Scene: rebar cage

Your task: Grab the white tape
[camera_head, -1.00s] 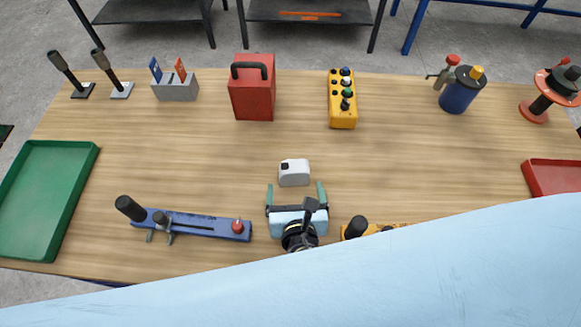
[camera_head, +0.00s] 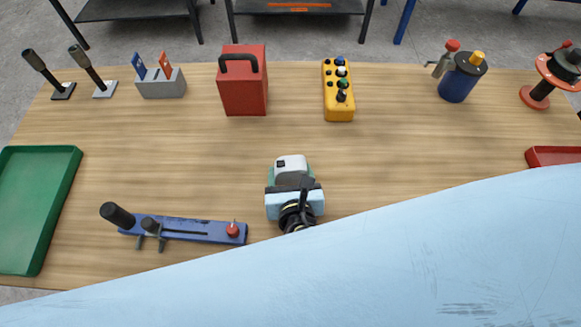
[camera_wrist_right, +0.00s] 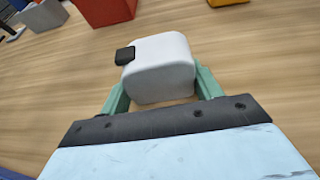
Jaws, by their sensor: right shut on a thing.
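The white tape (camera_head: 291,167) is a small rounded white block with a black piece on its left corner. It is near the middle of the wooden table. My right gripper (camera_head: 291,176) is shut on it, with a green finger on each side. In the right wrist view the tape (camera_wrist_right: 162,68) sits between the two green fingers of the gripper (camera_wrist_right: 160,88). I cannot tell whether the tape still touches the table. My left gripper is not in view.
A blue tool bar (camera_head: 190,229) lies to the left of my gripper. A green tray (camera_head: 60,200) is at the left edge, a red tray (camera_head: 550,155) at the right. A red box (camera_head: 243,90) and a yellow button box (camera_head: 338,105) stand behind. The table between is clear.

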